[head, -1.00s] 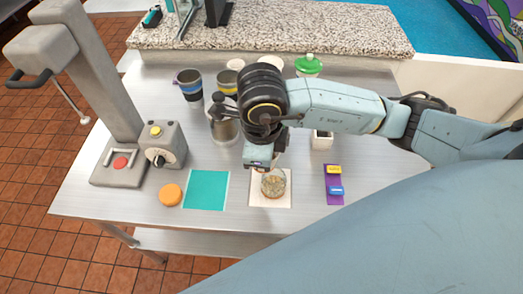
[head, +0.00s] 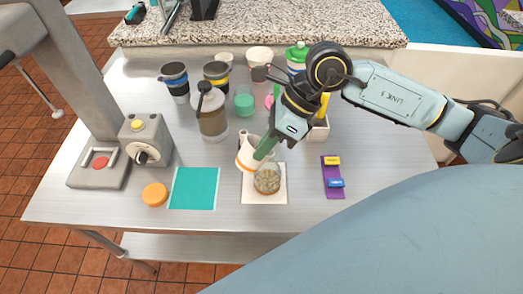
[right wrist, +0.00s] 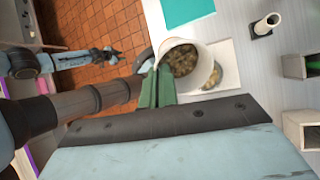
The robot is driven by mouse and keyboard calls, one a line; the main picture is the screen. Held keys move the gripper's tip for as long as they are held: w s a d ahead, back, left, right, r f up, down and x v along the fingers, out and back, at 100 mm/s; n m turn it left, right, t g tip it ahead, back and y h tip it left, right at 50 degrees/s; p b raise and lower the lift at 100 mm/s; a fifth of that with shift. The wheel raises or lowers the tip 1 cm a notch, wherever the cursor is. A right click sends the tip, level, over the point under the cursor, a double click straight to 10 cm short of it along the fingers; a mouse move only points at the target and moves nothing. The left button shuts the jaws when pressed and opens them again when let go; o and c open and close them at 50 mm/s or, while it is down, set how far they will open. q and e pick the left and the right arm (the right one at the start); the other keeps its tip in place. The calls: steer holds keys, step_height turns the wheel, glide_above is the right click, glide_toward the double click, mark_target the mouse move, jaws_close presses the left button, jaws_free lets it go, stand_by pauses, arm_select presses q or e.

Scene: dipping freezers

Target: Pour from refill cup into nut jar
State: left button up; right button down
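The refill cup (head: 246,153), white with an orange band, is just left of and behind the nut jar in the head view. The cup (right wrist: 205,57) holds nuts, seen through its open mouth in the right wrist view; its exact tilt is hard to judge. My right gripper (head: 264,148) has its green fingers (right wrist: 156,88) closed at the cup's side. The round clear nut jar (head: 267,180) stands open on a white square mat (head: 264,198) with nuts inside. It is partly hidden behind the cup in the right wrist view. My left gripper is outside the head view.
An orange lid (head: 155,194) lies left of the teal mat (head: 194,188). A purple strip (head: 332,177) with small blocks lies to the right. A grey canister (head: 212,118), cups and a green-lidded container (head: 297,56) stand behind. The front table edge is clear.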

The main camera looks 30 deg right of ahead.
steer(key=shift+d+f+y+b, duration=0.5)
steer(key=shift+y+b, duration=0.6)
steer(key=shift+b, duration=1.15)
steer(key=shift+d+f+y+b, duration=0.5)
steer(key=shift+y+b, duration=0.6)
steer(key=shift+b, duration=1.15)
steer(key=shift+r+b, duration=0.1)
steer(key=shift+b, duration=0.2)
steer(key=shift+d, duration=0.1)
steer(key=shift+y+b, duration=0.5)
steer(key=shift+b, duration=0.15)
steer(key=shift+d+r+y+b, duration=0.1)
steer(key=shift+y+b, duration=0.2)
steer(key=shift+r, duration=0.1)
steer(key=shift+r, duration=0.1)
